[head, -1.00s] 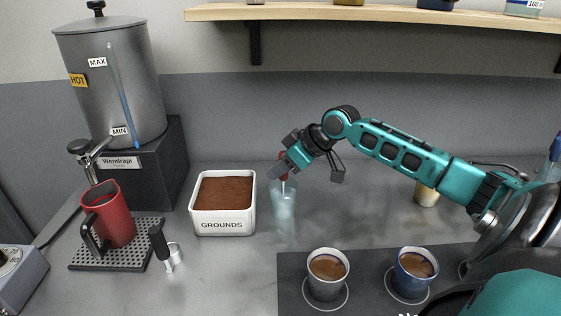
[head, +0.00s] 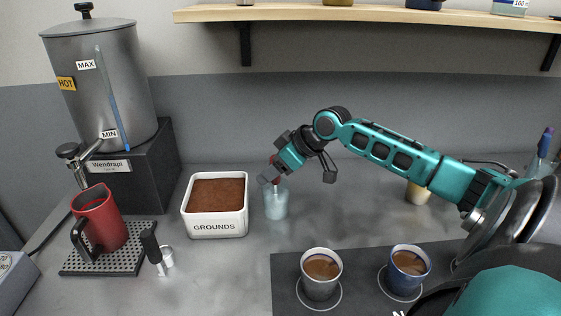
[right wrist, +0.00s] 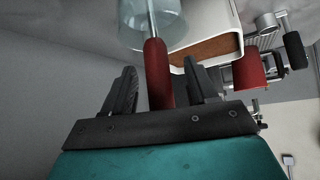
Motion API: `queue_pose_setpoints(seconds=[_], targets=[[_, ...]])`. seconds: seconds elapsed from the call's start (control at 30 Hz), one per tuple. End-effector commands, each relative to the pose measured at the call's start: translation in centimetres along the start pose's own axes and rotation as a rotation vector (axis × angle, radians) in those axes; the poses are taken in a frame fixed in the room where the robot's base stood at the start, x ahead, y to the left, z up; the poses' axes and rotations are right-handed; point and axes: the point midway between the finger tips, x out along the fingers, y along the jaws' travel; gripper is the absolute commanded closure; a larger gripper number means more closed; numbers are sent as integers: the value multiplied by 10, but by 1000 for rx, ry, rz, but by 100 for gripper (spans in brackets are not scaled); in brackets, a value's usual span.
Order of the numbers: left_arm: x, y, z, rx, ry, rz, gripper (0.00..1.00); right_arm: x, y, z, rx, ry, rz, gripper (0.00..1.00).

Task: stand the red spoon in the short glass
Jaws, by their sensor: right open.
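The red spoon (right wrist: 157,72) has its red handle between the fingers of my right gripper (right wrist: 160,74), with a gap on both sides. Its thin metal end reaches into the clear short glass (right wrist: 152,20). In the head view the short glass (head: 276,203) stands on the counter, right of the grounds box. My right gripper (head: 275,178) is open just above its rim, and a bit of the red spoon (head: 272,160) shows beside the fingers. The spoon's lower end is hard to make out through the glass. My left gripper is not in view.
The white grounds box (head: 216,227) stands close to the left of the glass. Two coffee cups (head: 320,289) (head: 408,285) stand on a dark mat in front. A red pitcher (head: 100,220) and water boiler (head: 105,90) are at left. A small tan cup (head: 418,192) stands behind my arm.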

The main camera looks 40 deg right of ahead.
Motion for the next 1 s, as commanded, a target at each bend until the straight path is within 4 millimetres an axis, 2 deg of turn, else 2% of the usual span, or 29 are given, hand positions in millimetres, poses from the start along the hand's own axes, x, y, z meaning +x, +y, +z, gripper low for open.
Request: queue_pose_setpoints(seconds=[1.0], targets=[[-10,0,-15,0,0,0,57,-117,-1,-1,1,2,-2,42]])
